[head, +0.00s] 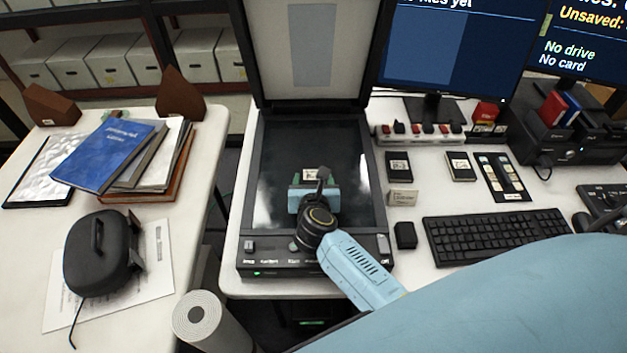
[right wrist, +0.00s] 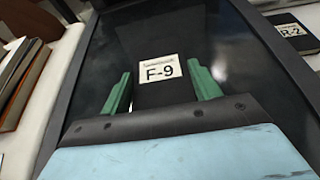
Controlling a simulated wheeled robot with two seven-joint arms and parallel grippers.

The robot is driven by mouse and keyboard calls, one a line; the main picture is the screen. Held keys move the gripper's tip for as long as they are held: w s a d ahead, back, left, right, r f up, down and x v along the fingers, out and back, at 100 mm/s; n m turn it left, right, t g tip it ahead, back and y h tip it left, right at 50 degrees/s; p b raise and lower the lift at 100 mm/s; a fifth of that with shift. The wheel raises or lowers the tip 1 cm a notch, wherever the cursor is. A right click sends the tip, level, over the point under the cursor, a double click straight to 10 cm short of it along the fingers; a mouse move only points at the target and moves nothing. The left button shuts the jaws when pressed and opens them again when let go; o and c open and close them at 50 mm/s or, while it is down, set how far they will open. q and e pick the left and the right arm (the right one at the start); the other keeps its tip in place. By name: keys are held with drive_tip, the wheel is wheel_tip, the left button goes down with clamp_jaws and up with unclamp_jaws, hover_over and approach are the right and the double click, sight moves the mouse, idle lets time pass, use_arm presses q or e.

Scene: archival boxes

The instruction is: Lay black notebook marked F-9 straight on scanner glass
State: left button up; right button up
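The black notebook marked F-9 (right wrist: 158,94) is on or just above the scanner glass (head: 350,150), its white label facing up. In the head view its label (head: 311,174) shows just beyond my right gripper (head: 313,184); its dark cover is hard to tell from the glass. I cannot tell whether the notebook rests fully on the glass. It looks roughly in line with the scanner's sides. My left gripper is not in view.
The scanner lid (head: 312,50) stands open behind the glass. At right are a keyboard (head: 495,236), small black labelled items (head: 398,165) and monitors (head: 440,50). On the left table are stacked books (head: 110,153) and a black case (head: 100,254). A rolled mat (head: 210,325) stands between the tables.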

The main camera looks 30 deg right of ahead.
drive_tip(key=o, duration=0.4)
drive_tip(key=shift+r, duration=0.2)
drive_tip(key=p+v, duration=0.1)
drive_tip(key=v, duration=1.1)
drive_tip(key=shift+p, duration=0.35)
